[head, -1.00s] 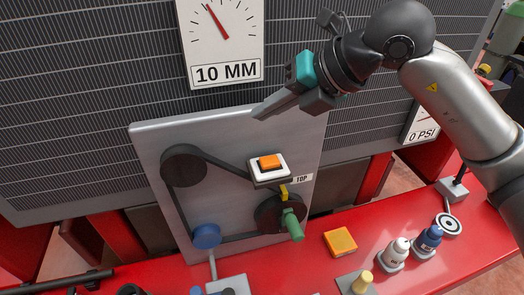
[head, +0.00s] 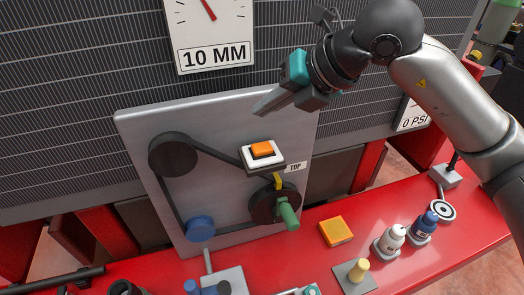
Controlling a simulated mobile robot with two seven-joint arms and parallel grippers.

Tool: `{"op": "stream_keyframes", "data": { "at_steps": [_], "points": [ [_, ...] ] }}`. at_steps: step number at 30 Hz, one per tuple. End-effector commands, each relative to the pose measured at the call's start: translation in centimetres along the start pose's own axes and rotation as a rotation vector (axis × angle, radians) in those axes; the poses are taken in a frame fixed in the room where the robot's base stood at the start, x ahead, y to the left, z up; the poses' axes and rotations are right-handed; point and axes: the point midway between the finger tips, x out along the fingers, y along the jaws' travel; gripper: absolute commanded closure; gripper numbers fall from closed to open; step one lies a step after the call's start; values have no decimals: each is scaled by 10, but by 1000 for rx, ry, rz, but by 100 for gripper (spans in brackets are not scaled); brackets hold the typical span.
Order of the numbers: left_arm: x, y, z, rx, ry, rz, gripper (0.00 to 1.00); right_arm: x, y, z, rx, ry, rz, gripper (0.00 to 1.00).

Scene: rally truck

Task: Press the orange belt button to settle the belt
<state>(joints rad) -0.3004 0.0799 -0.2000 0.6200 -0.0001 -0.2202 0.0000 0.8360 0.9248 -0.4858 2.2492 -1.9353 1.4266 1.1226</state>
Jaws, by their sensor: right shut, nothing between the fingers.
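The orange belt button (head: 262,149) sits on a white and grey block fixed to the grey belt panel (head: 215,120). A black belt runs around a dark upper-left pulley (head: 173,154), a blue pulley (head: 201,228) and a dark right pulley (head: 266,207) with a green handle (head: 288,215) and a yellow pointer. My right gripper (head: 262,107) is shut and empty, above the button and apart from it. My left gripper is not in view.
A gauge marked 10 MM (head: 212,30) hangs above the panel. On the red bench (head: 320,270) are an orange square block (head: 336,231), a yellow peg on a plate (head: 358,272), a white bottle (head: 392,239) and a blue bottle (head: 425,223).

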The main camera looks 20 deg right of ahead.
Motion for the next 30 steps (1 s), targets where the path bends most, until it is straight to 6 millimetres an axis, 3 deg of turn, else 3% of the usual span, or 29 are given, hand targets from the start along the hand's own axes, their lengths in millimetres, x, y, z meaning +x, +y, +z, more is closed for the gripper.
{"op": "stream_keyframes", "data": {
  "at_steps": [5, 12, 30],
  "points": [
    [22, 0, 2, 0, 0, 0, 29, 22, -17, -17, 0, 1, -1, 100],
    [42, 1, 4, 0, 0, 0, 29, 36, -26, -26, 0, -1, 0, 100],
    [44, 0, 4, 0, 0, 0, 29, 37, -27, -26, 0, -1, 0, 100]
  ]
}}
